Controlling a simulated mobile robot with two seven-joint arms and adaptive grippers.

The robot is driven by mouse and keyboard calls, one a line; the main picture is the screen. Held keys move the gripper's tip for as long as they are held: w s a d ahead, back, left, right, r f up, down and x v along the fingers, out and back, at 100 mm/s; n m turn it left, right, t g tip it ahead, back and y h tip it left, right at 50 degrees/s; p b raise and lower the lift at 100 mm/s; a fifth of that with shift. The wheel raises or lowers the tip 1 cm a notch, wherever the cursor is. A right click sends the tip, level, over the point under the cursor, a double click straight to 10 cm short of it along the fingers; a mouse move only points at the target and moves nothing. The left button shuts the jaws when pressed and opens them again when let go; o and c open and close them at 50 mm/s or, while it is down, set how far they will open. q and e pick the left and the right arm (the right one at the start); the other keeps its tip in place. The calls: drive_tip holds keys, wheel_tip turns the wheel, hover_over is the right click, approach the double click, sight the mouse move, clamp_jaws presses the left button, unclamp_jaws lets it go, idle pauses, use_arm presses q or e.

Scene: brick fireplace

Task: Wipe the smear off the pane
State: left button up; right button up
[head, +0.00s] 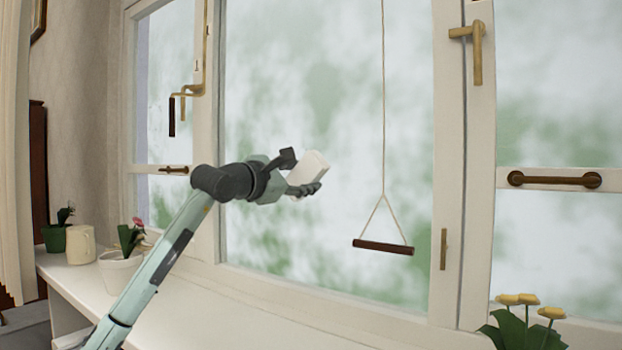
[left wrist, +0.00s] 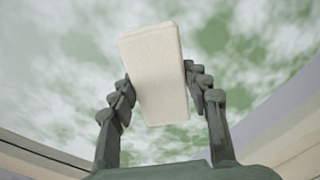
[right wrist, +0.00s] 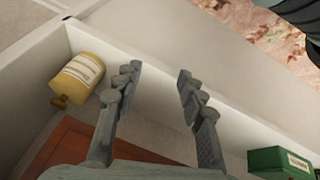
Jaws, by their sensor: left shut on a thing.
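My left gripper (head: 300,173) is shut on a white block (head: 313,167), like a sponge or eraser, in front of the large middle pane (head: 290,80). The left wrist view shows the block (left wrist: 155,70) tilted between the two fingers, with the cloudy glass behind it. I cannot tell whether the block touches the glass. The pane looks mottled white and green all over, and I cannot pick out the smear from this. My right gripper (right wrist: 160,72) is open and empty in the right wrist view; it is out of the head view.
A wooden bar (head: 383,247) hangs on a cord before the pane, right of the block. A window handle (head: 477,50) sits on the right frame. A yellow bottle (right wrist: 78,78) lies left of my right gripper.

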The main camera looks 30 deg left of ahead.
sight(334, 168)
use_arm(q)
drive_tip(key=shift+w+a, duration=0.15)
drive_tip(key=shift+a, duration=2.15)
drive_tip(key=shift+r+p, duration=0.85)
drive_tip(key=shift+r, duration=0.15)
drive_tip(key=shift+d+f, duration=0.15)
drive_tip(key=shift+d, duration=0.4)
drive_tip(key=shift+s+d+b, duration=0.15)
drive_tip(key=shift+d+b, duration=0.1)
drive_tip(key=shift+d, duration=1.15)
drive_tip(key=shift+s+d+b, duration=0.1)
drive_tip(key=shift+d+b, duration=0.1)
drive_tip(key=shift+d, duration=1.15)
drive_tip(key=shift+s+d, duration=0.15)
drive_tip(key=shift+d, duration=1.95)
